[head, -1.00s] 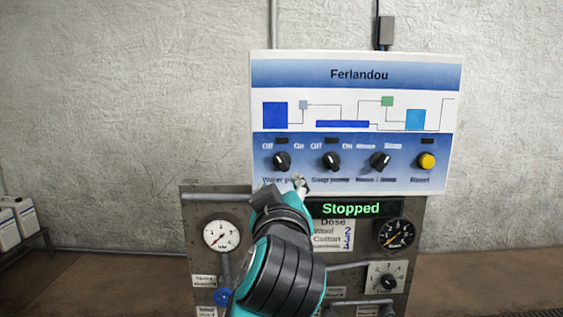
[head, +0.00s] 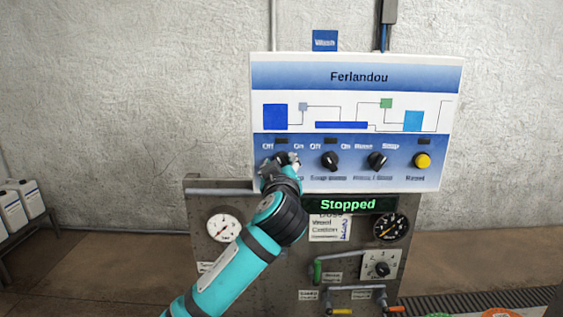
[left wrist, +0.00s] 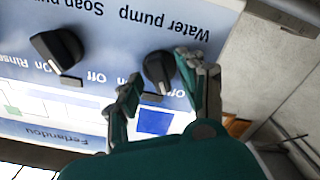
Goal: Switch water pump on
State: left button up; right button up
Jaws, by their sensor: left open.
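The black water pump knob (left wrist: 159,72) shows upside down in the left wrist view, under its "Water pump" label. My left gripper (left wrist: 163,84) is open, with one finger on each side of the knob. I cannot tell whether the fingers touch it. The knob's exact setting is hard to read. My right gripper is in neither view.
The soap pump knob (head: 330,160), another black knob (head: 377,160) and a yellow reset button (head: 423,161) lie to the right on the panel. Below, a green display (head: 348,204) reads "Stopped". Gauges and valves sit lower. White canisters (head: 20,205) stand far left.

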pick_arm(q)
grip_shut()
dwell(0.3)
jog(key=m+b, duration=0.3)
jog(key=shift+f, duration=0.15)
jog(key=m, duration=0.4)
jog(key=shift+m, duration=0.4)
jog(key=m, duration=0.4)
jog(key=shift+p, duration=0.4)
